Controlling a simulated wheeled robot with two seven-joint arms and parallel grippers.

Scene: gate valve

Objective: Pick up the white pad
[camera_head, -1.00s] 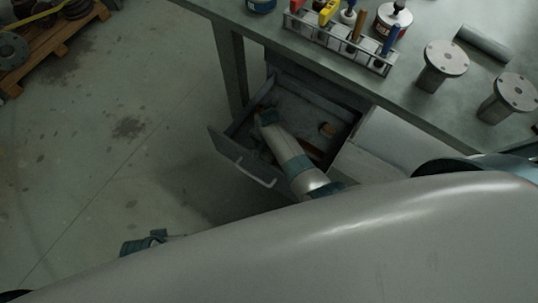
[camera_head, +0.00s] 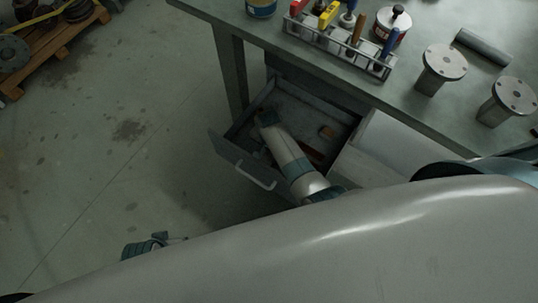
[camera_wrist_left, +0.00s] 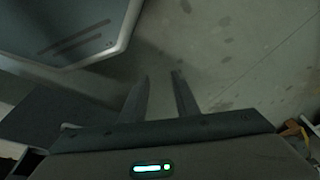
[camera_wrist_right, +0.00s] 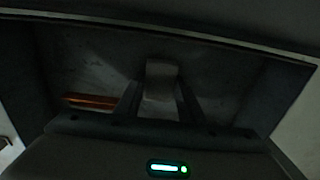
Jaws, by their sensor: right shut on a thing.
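The white pad (camera_wrist_right: 160,80) shows in the right wrist view as a pale block between the fingers of my right gripper (camera_wrist_right: 158,98). The gripper is shut on it, inside the open drawer (camera_head: 238,158). In the head view my right gripper (camera_head: 267,118) reaches into the drawer and the pad cannot be made out. My left gripper (camera_head: 174,240) is low over the floor, left of the drawer. In the left wrist view its fingers (camera_wrist_left: 160,75) stand apart with nothing between them.
The workbench (camera_head: 340,70) above holds a tool rack (camera_head: 340,45), cans and flanged metal parts (camera_head: 443,62). A pallet (camera_head: 60,45) stands far left. The floor between is clear.

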